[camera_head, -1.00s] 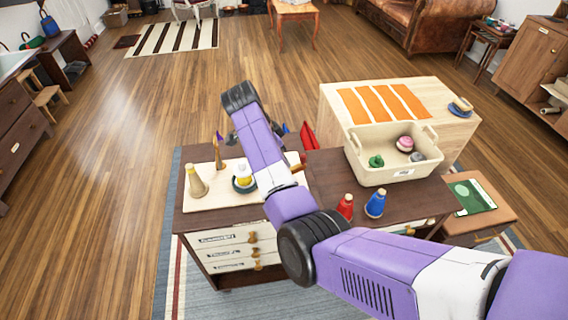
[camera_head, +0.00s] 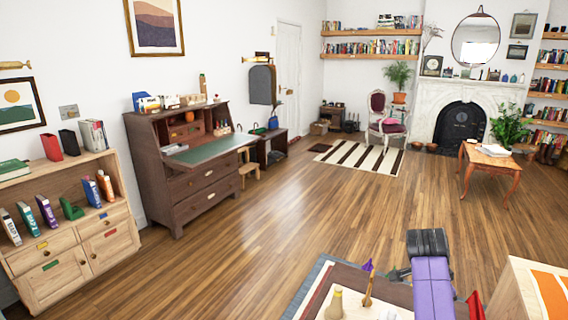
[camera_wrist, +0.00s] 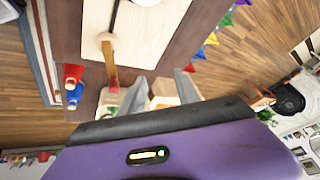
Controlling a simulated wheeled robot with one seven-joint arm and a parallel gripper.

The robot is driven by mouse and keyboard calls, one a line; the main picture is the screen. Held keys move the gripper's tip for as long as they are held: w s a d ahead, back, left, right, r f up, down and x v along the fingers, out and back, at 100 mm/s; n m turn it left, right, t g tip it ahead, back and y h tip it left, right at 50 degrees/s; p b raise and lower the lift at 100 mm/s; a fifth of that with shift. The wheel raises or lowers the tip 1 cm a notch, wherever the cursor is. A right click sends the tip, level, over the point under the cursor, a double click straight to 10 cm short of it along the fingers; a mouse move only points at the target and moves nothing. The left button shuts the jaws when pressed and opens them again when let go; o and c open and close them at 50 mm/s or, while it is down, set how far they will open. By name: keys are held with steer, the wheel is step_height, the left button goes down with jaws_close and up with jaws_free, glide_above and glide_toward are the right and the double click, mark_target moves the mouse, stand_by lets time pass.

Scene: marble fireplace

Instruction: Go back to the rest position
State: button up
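My gripper (camera_wrist: 160,78) shows in the wrist view with its two grey fingers apart and nothing clearly held between them. It is above the dark brown cabinet top (camera_wrist: 93,40), which carries a pale board (camera_wrist: 150,35). The cabinet top also shows in the head view (camera_head: 375,282), cut off by the bottom edge.
A light wooden block table (camera_head: 510,290) is close to my arm's right. Open wooden floor (camera_head: 250,240) lies left. A desk (camera_head: 190,165) and bookcase (camera_head: 75,225) line the left wall.

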steer(key=s+a+r+n+t+y, duration=0.1)
steer(key=s+a+n+t+y, duration=0.1)
steer(key=s+a+n+t, duration=1.25)
steer(key=s+a+r+n+y, duration=0.1)
steer(key=s+a, duration=0.2)
steer(key=s, duration=0.8)
steer(key=s+a+r+n+g+y, duration=0.1)
steer(key=s+a, duration=0.2)
steer(key=s, duration=0.8)
steer(key=s+a+r+n+g+y, duration=0.1)
steer(key=s+a+r, duration=0.1)
steer(key=s, duration=0.8)
steer(key=shift+s+a, duration=0.4)
